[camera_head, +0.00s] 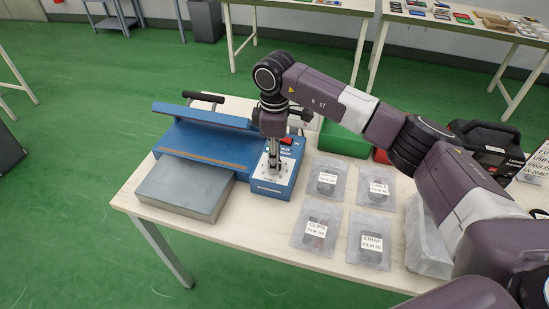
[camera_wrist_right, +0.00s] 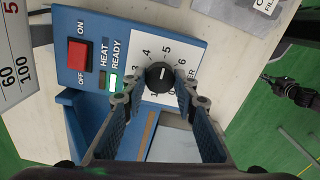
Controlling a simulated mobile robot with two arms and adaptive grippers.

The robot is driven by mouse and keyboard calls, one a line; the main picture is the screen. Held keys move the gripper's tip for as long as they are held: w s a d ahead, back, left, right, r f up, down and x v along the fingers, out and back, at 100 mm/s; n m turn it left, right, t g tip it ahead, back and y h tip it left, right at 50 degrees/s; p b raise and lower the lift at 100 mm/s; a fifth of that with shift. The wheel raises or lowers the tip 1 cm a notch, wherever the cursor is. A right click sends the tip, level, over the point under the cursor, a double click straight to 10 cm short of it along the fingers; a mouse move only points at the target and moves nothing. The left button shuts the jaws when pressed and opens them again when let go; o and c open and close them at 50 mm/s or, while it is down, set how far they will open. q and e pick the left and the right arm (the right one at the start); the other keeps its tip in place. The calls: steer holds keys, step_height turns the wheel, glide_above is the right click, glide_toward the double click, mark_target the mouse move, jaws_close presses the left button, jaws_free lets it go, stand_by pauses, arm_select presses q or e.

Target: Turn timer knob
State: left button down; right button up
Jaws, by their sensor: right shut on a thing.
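The timer knob (camera_wrist_right: 159,76) is black and round with a white pointer line, on a white dial with printed numbers. It sits on the blue control box (camera_head: 262,186) of the sealing machine. My right gripper (camera_head: 273,158) points down at the dial. In the right wrist view its two fingers (camera_wrist_right: 159,92) are closed in on both sides of the knob. In the head view the gripper hides the knob. A dark jointed part, which looks like my left gripper (camera_wrist_right: 290,90), shows small at the right edge of the wrist view; its jaws are unclear.
A red switch (camera_wrist_right: 78,55) and a lit green READY lamp (camera_wrist_right: 114,83) sit beside the dial. The blue press (camera_head: 205,140) and a grey metal block (camera_head: 186,188) stand left. Several labelled packets (camera_head: 320,225) lie right. A black case (camera_head: 487,140) stands farther right.

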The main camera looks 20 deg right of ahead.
steer(key=o, duration=1.1)
steer(key=shift+o, duration=0.2)
step_height(320, 180, up, 12)
